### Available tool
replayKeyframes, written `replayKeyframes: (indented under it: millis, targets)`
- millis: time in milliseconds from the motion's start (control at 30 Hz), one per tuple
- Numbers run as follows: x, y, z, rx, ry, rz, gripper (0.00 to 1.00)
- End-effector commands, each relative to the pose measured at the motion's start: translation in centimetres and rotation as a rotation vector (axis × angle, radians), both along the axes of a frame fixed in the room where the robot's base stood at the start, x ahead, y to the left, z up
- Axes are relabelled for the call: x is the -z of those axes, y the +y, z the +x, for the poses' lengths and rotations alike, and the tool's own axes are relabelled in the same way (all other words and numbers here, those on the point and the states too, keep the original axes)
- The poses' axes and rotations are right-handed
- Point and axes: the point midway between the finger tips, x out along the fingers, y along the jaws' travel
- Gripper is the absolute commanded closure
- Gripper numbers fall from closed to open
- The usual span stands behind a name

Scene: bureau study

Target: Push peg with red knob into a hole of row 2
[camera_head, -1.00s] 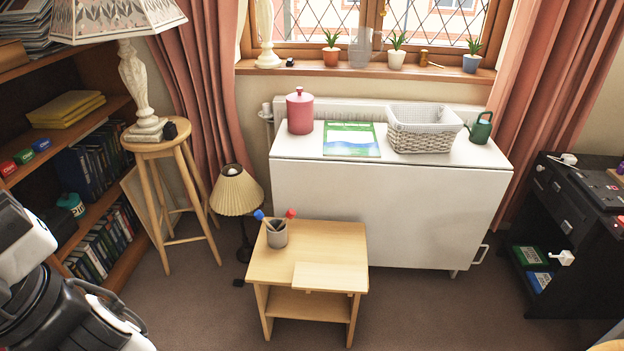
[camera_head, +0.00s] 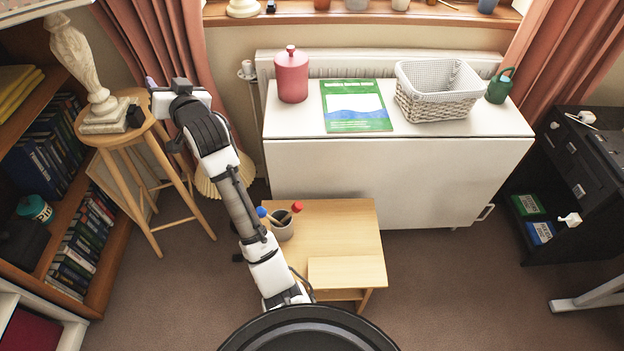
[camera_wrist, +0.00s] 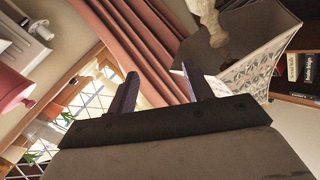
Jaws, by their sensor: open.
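The peg with the red knob (camera_head: 298,208) stands tilted in a grey cup (camera_head: 284,229) on the small wooden table (camera_head: 333,229). A peg with a blue knob (camera_head: 262,212) leans in the same cup, to the left. The cup hides their lower ends. A pale wooden block or board (camera_head: 346,271) lies at the table's front right; no holes or rows can be made out on it. My gripper (camera_wrist: 160,88) is open and empty. In the head view it is at the upper left, above the stool and far from the cup.
A stool (camera_head: 112,107) bears a lamp (camera_head: 78,60), close to my gripper. A white cabinet (camera_head: 380,170) behind the table bears a red canister (camera_head: 291,76), a book (camera_head: 356,105) and a basket (camera_head: 438,97). Shelves (camera_head: 110,240) stand left. Carpet right of the table is clear.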

Motion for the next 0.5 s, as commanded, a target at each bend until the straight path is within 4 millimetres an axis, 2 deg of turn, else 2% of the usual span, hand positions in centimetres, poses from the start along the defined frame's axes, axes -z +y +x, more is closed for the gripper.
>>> replayKeyframes:
  millis: [33, 100, 167, 233, 300, 367, 400, 500]
  targets:
    - [2.4, -2.8, 2.3, 0.044, 0.131, -0.016, 0.49]
    - [6.7, -6.4, 4.4, 0.097, 0.319, -0.027, 0.49]
    - [10.4, -9.8, 5.5, 0.141, 0.484, -0.028, 0.49]
    - [14.5, -14.0, 5.8, 0.197, 0.686, -0.016, 0.49]
    - [18.4, -18.2, 5.2, 0.249, 0.891, 0.01, 0.49]
    - [21.5, -21.6, 3.9, 0.29, 1.067, 0.04, 0.49]
    - [23.2, -23.7, 2.8, 0.313, 1.179, 0.063, 0.49]
    - [26.5, -27.8, -0.4, 0.357, 1.426, 0.125, 0.49]
